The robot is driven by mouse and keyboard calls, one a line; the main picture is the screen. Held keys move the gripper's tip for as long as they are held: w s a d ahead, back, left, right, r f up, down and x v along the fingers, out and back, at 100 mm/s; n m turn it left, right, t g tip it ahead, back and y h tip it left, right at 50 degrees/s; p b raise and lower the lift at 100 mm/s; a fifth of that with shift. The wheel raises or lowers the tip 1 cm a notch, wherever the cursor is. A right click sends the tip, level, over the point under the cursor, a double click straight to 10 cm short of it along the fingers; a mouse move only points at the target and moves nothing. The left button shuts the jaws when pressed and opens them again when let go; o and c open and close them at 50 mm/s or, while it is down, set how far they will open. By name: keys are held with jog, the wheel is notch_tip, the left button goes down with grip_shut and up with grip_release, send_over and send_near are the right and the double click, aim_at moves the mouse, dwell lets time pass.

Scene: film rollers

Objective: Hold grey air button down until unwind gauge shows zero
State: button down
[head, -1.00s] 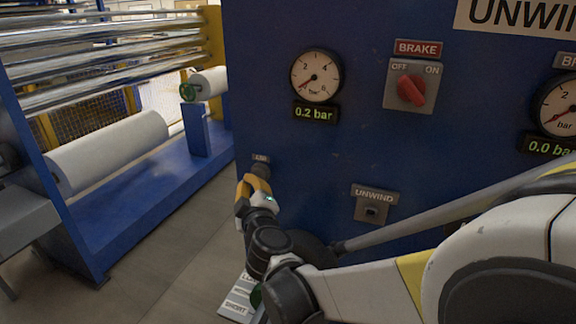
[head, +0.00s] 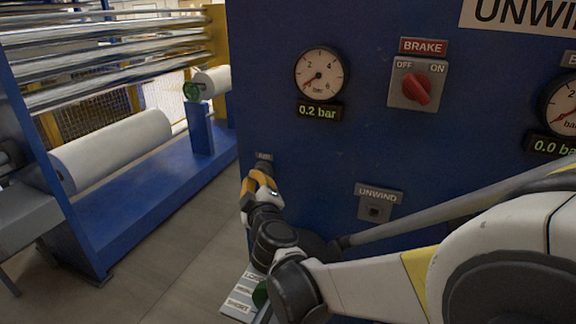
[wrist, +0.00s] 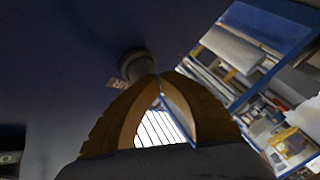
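The grey air button (wrist: 137,66) is a round knob on the blue panel, just beyond my fingertips in the wrist view. In the head view, its small label (head: 264,157) shows above my gripper (head: 252,180), which mostly hides the button. My gripper, also in the wrist view (wrist: 158,80), has its yellow fingers shut tip to tip, holding nothing. The tips are at the button's edge; whether they press it I cannot tell. The left gauge (head: 319,75) reads 0.2 bar on its display (head: 318,111). The right gauge (head: 563,105), cut off by the frame, reads 0.0.
A red brake switch (head: 417,88) sits between the gauges. A plate labelled UNWIND (head: 378,203) is lower on the panel, near my arm. White film rolls (head: 112,150) and metal rollers on a blue frame stand at left. Grey floor lies between.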

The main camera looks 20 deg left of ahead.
jog(key=shift+w+d, duration=0.1)
jog(key=shift+w, duration=0.35)
dwell(3.5)
dwell(0.7)
jog(key=shift+s, duration=0.95)
jog(key=shift+s, duration=0.1)
jog(key=s, duration=0.4)
jog(key=shift+s+a+b, duration=0.35)
jog(key=shift+s, duration=0.05)
